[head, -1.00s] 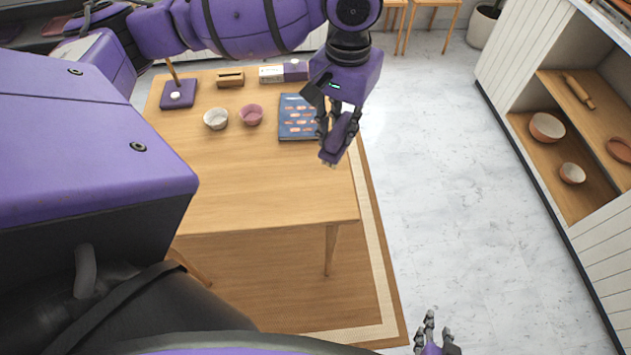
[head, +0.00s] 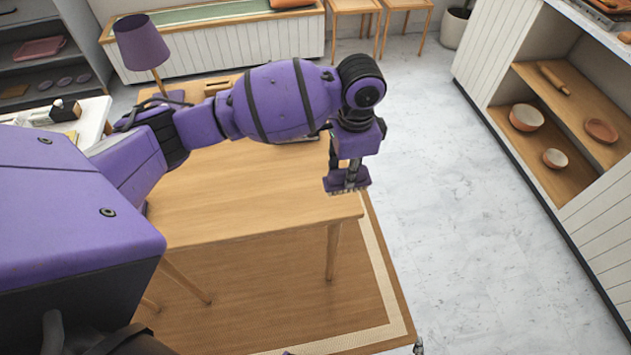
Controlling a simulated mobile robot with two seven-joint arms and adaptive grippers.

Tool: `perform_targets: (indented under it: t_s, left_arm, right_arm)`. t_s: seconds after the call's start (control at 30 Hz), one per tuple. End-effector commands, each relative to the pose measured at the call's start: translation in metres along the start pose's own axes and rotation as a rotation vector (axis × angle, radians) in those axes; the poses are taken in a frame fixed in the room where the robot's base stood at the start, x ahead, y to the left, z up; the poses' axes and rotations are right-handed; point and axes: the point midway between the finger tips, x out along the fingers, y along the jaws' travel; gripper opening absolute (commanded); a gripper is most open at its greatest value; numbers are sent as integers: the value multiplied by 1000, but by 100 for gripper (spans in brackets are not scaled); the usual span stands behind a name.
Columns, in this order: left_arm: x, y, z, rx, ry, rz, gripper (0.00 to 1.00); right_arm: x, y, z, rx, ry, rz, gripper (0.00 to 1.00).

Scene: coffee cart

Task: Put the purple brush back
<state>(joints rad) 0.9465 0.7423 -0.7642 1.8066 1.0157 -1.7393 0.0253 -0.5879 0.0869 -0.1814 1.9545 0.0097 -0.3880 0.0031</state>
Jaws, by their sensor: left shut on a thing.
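The purple brush (head: 348,186) is in my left gripper (head: 345,172), over the right edge of the wooden table (head: 240,200) in the head view. The brush lies about level with its pale bristles facing down. I cannot tell whether the bristles touch the tabletop. My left gripper is shut on the brush from above. Only a fingertip of my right gripper (head: 418,347) shows at the bottom edge, so its jaws cannot be read.
A purple lamp (head: 142,45) stands at the table's far left. My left arm hides most of the table's far part. A shelf unit (head: 560,190) with bowls is at the right. The pale floor (head: 460,240) between is clear. A rug (head: 290,300) lies under the table.

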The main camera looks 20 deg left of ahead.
Motion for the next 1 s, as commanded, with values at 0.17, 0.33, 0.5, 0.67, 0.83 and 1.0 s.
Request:
perform_targets:
  t_s: [0.17,0.33,0.5,0.67,0.83,1.0]
  left_arm:
    - [22,-46,0,-6,-2,0,0]
    - [54,-74,0,-3,-3,2,0]
    - [72,-91,-1,-2,0,0,0]
    - [78,-98,-1,-1,2,-1,0]
    - [101,-100,-1,-1,-1,2,0]
    - [111,-101,-1,0,2,-3,0]
  right_arm:
    - [2,0,10,4,-13,2,40]
    - [2,2,18,5,-21,8,40]
    - [3,6,20,3,-20,16,40]
    - [3,8,21,3,-21,19,40]
    - [4,8,25,1,-26,19,40]
    - [5,9,25,-2,-24,18,40]
